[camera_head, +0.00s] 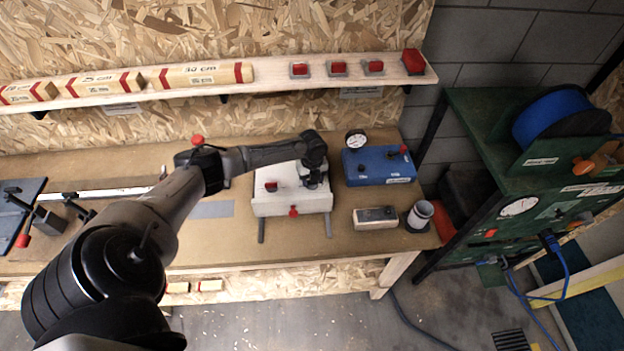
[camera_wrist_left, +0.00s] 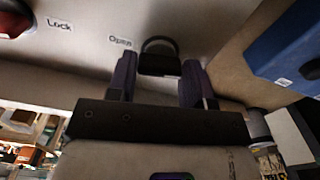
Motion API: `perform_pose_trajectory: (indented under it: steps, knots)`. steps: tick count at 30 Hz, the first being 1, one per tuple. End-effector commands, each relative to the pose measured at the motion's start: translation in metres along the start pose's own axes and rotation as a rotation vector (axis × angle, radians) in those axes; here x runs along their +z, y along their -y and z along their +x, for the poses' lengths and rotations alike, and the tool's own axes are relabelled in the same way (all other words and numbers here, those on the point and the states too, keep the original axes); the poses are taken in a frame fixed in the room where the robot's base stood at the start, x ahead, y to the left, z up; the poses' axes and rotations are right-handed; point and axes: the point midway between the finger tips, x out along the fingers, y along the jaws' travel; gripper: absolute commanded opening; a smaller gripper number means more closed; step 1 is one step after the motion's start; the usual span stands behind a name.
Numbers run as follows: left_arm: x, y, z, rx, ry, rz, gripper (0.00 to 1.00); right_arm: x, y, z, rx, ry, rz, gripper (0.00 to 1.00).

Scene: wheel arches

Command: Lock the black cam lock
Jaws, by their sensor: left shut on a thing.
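The white box (camera_head: 270,204) stands on the workbench in the head view. My left arm reaches in from the left, and my left gripper (camera_head: 313,184) points down at the right part of its top. In the left wrist view the black cam lock (camera_wrist_left: 160,62) sits between the two dark fingers of my left gripper (camera_wrist_left: 160,75), which is shut on it. The labels "Lock" (camera_wrist_left: 59,25) and "Open" (camera_wrist_left: 120,41) are on the white panel; the cam lock is beside "Open". In the head view the gripper mostly hides the lock. My right gripper is out of view.
A red knob (camera_head: 271,186) is on the box top and another (camera_head: 293,211) on its front. A blue box (camera_head: 375,168) with a gauge stands close on the right.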

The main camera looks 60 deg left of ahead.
Motion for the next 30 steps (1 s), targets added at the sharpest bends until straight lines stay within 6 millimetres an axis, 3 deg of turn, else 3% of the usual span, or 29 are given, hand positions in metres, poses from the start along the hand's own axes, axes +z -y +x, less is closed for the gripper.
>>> perform_pose_trajectory:
  steps: [23, 24, 30]
  knots:
    - [-0.0009, 0.0016, -0.0029, -0.003, -0.003, 0.091, 0.23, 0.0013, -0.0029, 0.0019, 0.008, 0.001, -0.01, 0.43]
    - [-0.0009, 0.0016, -0.0029, -0.003, -0.003, 0.091, 0.49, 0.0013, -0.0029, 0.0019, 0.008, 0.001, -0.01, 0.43]
    - [-0.0005, 0.0009, -0.0018, -0.002, -0.002, 0.09, 0.68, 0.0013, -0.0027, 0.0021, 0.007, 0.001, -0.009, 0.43]
